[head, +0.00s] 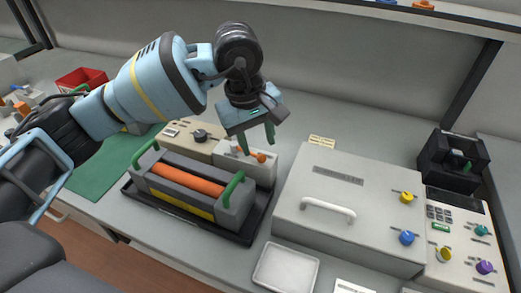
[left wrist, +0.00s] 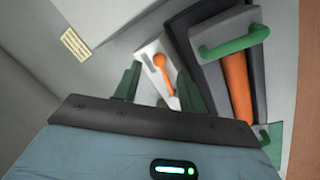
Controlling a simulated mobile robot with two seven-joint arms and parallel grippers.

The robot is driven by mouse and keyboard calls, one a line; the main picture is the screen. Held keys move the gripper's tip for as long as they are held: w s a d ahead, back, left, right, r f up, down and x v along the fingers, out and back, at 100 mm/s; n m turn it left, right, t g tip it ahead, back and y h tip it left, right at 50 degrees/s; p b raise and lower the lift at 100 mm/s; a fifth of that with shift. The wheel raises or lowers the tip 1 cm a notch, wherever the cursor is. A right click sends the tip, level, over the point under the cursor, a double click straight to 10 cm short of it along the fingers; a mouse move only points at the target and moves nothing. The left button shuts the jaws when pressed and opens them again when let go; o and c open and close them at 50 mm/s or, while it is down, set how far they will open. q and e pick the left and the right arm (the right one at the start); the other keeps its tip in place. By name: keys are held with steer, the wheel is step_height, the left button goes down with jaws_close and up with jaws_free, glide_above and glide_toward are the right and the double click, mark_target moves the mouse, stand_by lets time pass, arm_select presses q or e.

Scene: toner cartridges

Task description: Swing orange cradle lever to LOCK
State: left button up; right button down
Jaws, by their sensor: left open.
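The orange lever (head: 259,156) has a round knob and sits on a small pale block (head: 263,174) behind the toner cartridge. In the left wrist view the orange lever (left wrist: 161,64) shows between my two green fingers, with its arm pointing down the picture. My left gripper (head: 257,146) is open, pointing down just above the lever; I cannot tell whether it touches. The grey cartridge (head: 231,212) has an orange roller (head: 187,179), a yellow strip and green handles, and lies in a black tray (head: 135,195). Any LOCK marking is unreadable. My right gripper is not in view.
A large pale machine (head: 335,185) with a white handle stands right of the cradle. A control panel (head: 465,245) with coloured knobs and a black holder (head: 440,165) are further right. A white tray (head: 286,267) lies in front. A green mat (head: 98,170) is at left.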

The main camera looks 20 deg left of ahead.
mark_target(261, 156)
arm_select(q)
steer(key=shift+w+d+f, duration=0.15)
steer(key=shift+f, duration=0.85)
steer(key=shift+w+d+f, duration=0.1)
steer(key=shift+f, duration=0.9)
jaws_close()
